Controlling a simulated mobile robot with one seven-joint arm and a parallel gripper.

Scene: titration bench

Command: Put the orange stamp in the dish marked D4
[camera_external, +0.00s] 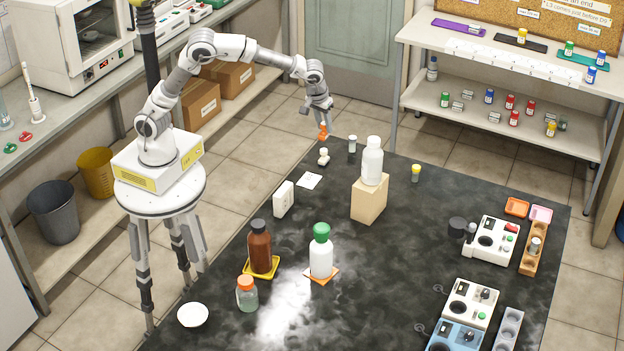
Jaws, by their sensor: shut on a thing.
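My gripper (322,126) is at the far edge of the black bench and points down. It is shut on the orange stamp (322,133), which it holds in the air above the bench's far left corner. The jaws partly hide the stamp. No dish with a readable D4 mark shows. A round white dish (193,315) lies at the near left of the bench, far from my gripper. A small orange dish (516,207) and a pink dish (540,214) lie at the right edge; any marks on them are too small to read.
A small white item (323,158) stands below my gripper, near a white card (309,181). A white bottle (373,162) stands on a tan block (369,199). A brown bottle (260,248) and a green-capped bottle (321,252) stand mid-bench.

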